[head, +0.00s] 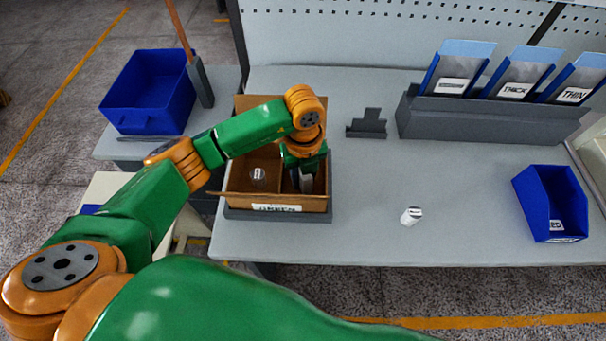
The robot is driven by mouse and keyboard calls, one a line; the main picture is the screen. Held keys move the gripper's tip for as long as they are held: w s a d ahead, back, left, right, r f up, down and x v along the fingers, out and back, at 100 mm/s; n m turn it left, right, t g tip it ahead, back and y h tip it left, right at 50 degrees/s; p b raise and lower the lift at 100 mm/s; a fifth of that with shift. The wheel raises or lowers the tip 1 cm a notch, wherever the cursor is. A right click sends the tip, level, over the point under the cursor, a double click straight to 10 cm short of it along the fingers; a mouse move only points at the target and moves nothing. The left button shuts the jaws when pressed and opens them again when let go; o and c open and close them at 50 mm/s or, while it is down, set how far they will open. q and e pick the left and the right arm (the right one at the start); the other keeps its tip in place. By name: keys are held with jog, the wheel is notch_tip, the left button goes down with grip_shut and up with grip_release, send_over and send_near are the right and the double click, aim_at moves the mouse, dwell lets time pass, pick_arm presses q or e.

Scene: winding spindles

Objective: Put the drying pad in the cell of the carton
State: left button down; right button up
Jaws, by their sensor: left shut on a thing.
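The brown carton (235,203) stands on the table's left part with its top open, and a divider splits it into cells. My left gripper (304,179) points down into the right-hand cell. It is shut on a small pale piece (307,185), which seems to be the drying pad; the fingers and cell walls hide most of it. I cannot tell whether the piece touches the cell floor. A spindle (258,174) with a pale labelled top is in the left cell. My right gripper is out of view.
A white labelled cylinder (411,215) stands on the table right of the carton. A dark grey stand (367,125) and a rack (485,120) of labelled blue sleeves are behind. Blue bins stand at right (548,200) and left (150,92). The table's middle is mostly clear.

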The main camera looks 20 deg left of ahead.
pick_arm(q)
jog(key=c, duration=0.6)
grip_release()
jog(key=shift+r, duration=0.25)
notch_tip(320, 180, up, 7)
jog(key=shift+w+f+b, duration=0.1)
jog(key=shift+f+b, duration=0.05)
jog(key=shift+b, duration=0.55)
notch_tip(320, 180, up, 5)
jog(key=shift+r+p, duration=0.1)
jog(key=shift+p, duration=0.2)
